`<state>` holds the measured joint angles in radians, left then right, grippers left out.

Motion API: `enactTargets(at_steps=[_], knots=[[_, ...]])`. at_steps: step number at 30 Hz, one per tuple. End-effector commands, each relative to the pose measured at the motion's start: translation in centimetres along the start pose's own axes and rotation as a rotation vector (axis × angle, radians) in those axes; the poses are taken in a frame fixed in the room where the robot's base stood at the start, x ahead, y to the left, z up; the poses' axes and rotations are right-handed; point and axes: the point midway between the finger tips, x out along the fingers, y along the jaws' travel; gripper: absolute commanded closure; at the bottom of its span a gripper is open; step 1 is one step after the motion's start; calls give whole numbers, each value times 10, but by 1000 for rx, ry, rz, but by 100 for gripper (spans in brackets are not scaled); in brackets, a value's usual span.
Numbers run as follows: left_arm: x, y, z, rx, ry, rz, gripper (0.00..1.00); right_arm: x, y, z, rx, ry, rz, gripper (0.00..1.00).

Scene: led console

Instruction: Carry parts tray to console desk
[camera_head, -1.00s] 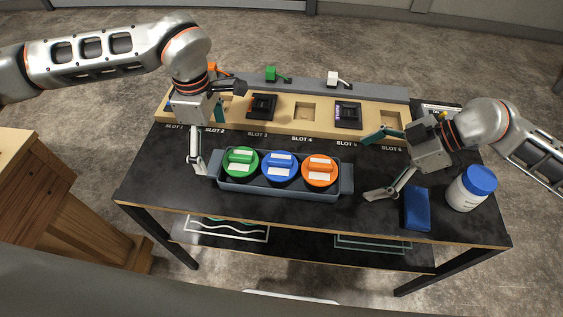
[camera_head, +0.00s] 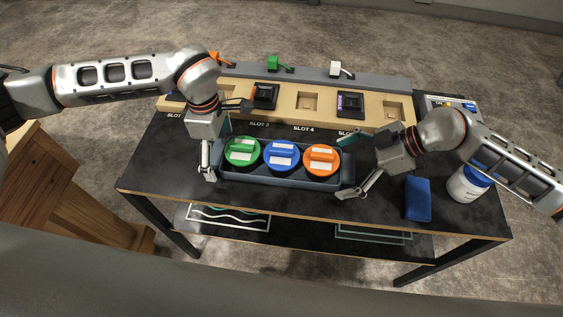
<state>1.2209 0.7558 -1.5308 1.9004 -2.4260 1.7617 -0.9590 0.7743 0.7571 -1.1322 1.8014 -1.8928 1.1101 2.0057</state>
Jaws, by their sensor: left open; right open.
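The parts tray (camera_head: 280,179) is a dark blue-grey tray on the black console desk (camera_head: 270,203). It holds a green-lidded jar (camera_head: 242,152), a blue-lidded jar (camera_head: 281,155) and an orange-lidded jar (camera_head: 321,159) in a row. My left gripper (camera_head: 217,152) is open at the tray's left end, with one finger in front of the end and the other partly hidden behind. My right gripper (camera_head: 350,166) is open at the tray's right end, its near finger close beside the end handle. I cannot tell whether either gripper touches the tray.
Behind the tray runs a wooden slot board (camera_head: 325,104) with dark modules in some slots. Green (camera_head: 274,63) and white (camera_head: 336,68) plugs stand on the grey strip behind. A blue block (camera_head: 418,199) and a white bottle (camera_head: 464,188) stand at right. A wooden cabinet (camera_head: 42,175) is at left.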

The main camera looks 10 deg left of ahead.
Motion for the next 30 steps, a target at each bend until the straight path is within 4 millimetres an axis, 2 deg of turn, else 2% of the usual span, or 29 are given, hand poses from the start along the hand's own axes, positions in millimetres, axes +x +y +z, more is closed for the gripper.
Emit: enactTargets(at_steps=[7,8,12,13,14,23,30], knots=[[0,0,0,0,0,0,1,1,0,0,0,0,0,1],[0,0,0,0,0,0,3,1,0,0,0,0,0,3],[0,0,0,0,0,0,40,1,0,0,0,0,0,40],[0,0,0,0,0,0,47,1,0,0,0,0,0,47],[0,0,0,0,0,0,51,1,0,0,0,0,0,51],[-1,0,0,1,0,2,51,0,0,-2,-2,2,1,51],[-10,1,0,1,0,4,51,-7,1,-9,-4,2,3,51]])
